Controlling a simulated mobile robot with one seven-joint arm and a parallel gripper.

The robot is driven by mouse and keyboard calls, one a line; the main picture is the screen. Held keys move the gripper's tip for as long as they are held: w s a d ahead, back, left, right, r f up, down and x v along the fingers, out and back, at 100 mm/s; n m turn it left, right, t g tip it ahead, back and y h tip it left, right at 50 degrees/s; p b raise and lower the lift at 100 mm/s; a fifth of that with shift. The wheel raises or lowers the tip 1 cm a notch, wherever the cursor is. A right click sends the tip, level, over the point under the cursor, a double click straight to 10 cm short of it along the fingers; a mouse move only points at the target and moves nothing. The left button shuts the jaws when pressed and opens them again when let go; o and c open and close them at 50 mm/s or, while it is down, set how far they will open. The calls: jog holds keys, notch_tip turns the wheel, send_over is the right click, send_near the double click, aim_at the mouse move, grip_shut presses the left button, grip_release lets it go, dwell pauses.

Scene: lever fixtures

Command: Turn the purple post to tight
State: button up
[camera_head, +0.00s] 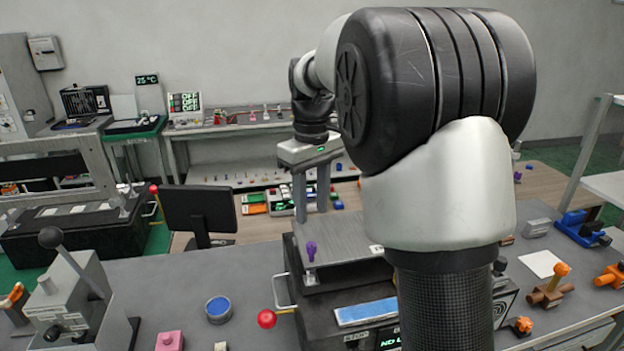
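A small purple post (311,248) stands on the front left part of a grey metal plate (345,236), with a small light piece below it. My gripper (311,215) points down, with its two fingers apart and nothing visible between them. In the picture the fingertips are just above the purple post and do not appear to touch it. How far behind or above the post they are, I cannot tell. Any tight mark near the post is too small to read.
My arm hides the plate's right side. A red ball-ended handle (267,319) sticks out at the front left. A dark monitor (198,210) is behind.

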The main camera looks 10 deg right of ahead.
notch_tip(320, 180, up, 6)
jog(key=shift+r, duration=0.15)
dwell(0.3)
